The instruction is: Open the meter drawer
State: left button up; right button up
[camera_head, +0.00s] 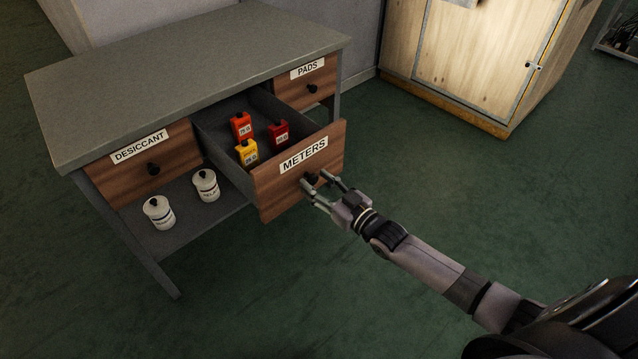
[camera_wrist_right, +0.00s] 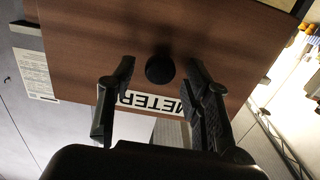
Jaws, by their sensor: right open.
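The meter drawer (camera_head: 275,186) is pulled well out of the desk, with its METERS label facing me. The drawer has a dark round knob (camera_wrist_right: 160,69). My right gripper (camera_head: 316,184) is at the drawer front, its fingers apart on either side of the knob. In the right wrist view the fingers (camera_wrist_right: 160,85) stand clear of the knob, with gaps on both sides. My left gripper is not in view.
The grey desk (camera_head: 190,75) also has a shut DESICCANT drawer (camera_head: 148,165) and a shut PADS drawer (camera_head: 307,83). Two white jars (camera_head: 206,185) stand on the lower shelf. A wooden cabinet (camera_head: 470,50) stands behind at the right. The green floor around the drawer front is clear.

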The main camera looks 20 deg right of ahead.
jog(key=v, duration=1.2)
jog(key=shift+r, duration=0.1)
